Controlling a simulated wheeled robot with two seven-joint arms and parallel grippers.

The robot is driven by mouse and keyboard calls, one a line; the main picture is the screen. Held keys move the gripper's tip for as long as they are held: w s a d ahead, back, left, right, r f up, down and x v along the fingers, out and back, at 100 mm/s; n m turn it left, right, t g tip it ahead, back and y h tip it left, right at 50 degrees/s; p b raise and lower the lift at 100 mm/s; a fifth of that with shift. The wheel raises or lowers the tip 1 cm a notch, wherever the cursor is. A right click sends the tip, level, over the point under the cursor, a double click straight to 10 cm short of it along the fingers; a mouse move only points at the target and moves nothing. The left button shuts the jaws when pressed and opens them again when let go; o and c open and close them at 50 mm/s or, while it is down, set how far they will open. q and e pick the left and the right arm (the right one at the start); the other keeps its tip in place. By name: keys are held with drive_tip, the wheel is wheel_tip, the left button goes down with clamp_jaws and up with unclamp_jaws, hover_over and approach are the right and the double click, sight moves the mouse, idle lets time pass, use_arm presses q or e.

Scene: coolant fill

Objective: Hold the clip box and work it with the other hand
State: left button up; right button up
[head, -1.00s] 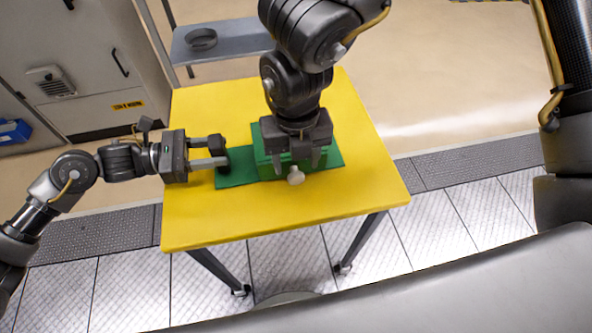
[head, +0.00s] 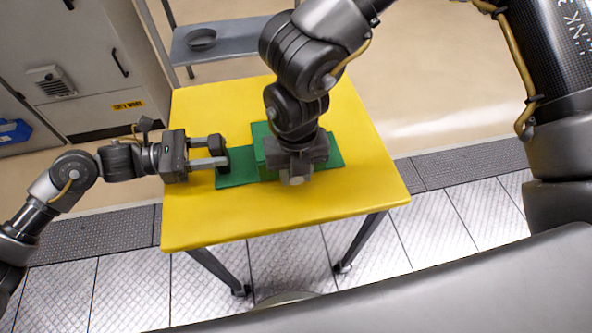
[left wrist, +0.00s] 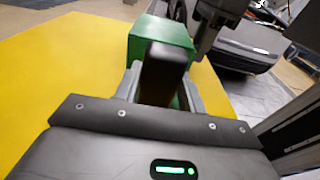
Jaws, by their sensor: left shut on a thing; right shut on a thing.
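The green clip box (head: 261,147) stands on the yellow table and is mostly covered by my right arm in the head view. In the left wrist view the box (left wrist: 158,36) rises behind a dark upright grip (left wrist: 163,75). My left gripper (head: 217,153) comes from the left and is shut on this grip, one finger on each side. My right gripper (head: 296,180) points down at the front of the box. It is shut on the pale knob (head: 295,181), which is largely hidden between its fingers. The right gripper (left wrist: 205,42) also shows beside the box in the left wrist view.
The table is otherwise clear. A grey shelf (head: 232,42) with a dark round dish (head: 202,40) stands behind, and a grey cabinet (head: 85,80) is at the back left.

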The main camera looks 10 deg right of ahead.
clamp_jaws()
drive_tip(key=s, duration=0.8)
drive_tip(key=shift+w, duration=0.1)
drive_tip(key=o, duration=0.9)
unclamp_jaws()
wheel_tip(320, 180, up, 12)
drive_tip(key=shift+r, duration=0.1)
use_arm(q)
drive_tip(key=o, duration=1)
drive_tip(key=shift+c, duration=0.2)
